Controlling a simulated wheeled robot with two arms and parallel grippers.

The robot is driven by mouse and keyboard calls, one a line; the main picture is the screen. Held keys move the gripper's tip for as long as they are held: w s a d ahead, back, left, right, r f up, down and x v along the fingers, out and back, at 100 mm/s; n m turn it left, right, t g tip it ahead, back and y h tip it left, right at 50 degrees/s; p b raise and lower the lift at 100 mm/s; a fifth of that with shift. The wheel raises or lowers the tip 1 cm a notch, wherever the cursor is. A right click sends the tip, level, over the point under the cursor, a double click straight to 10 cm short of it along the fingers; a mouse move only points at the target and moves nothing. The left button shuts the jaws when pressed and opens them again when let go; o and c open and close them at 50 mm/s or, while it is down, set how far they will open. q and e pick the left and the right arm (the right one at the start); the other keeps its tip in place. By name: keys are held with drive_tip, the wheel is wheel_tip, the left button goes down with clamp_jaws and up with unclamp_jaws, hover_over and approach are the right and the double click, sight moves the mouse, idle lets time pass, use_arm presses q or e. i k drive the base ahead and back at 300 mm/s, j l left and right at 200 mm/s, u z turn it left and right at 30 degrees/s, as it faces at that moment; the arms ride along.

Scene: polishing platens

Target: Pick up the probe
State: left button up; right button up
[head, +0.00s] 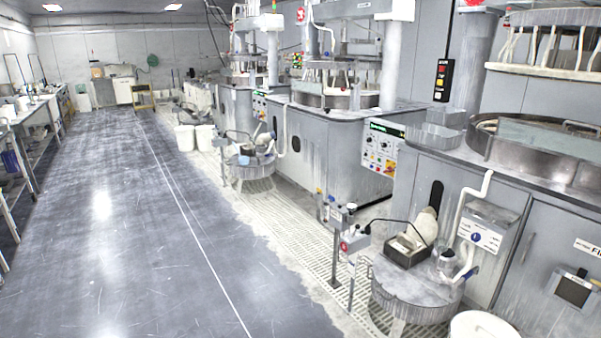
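I cannot tell for certain which item is the probe. A thin black cable (398,221) arches above a round grey drum-like stand (415,292) at the lower right. Its left end reaches down near a small post-mounted fixture, and its right end drops near a dark open box (408,250) on the stand. A pale rounded object (427,224) stands behind the box, and a small grey container (446,259) is to its right. Neither of my grippers is in view.
Grey polishing machines (345,150) line the right side. Posts with small control boxes (349,241) stand left of the drum. A white bucket (484,326) is at the bottom right edge. The dark floor (120,230) is clear; a workbench (32,120) runs along the left.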

sight(351, 208)
drive_tip(key=i+j, duration=0.15)
drive_tip(key=i, duration=0.95)
drive_tip(key=i+j+u, duration=0.1)
drive_tip(key=i, duration=1)
drive_tip(key=i+j+z, duration=0.15)
drive_tip(key=i+z, duration=0.15)
drive_tip(key=i, duration=0.15)
drive_tip(key=i+j+z, duration=0.3)
drive_tip(key=i, duration=0.15)
drive_tip(key=i+j+z, duration=0.3)
drive_tip(key=i, duration=0.1)
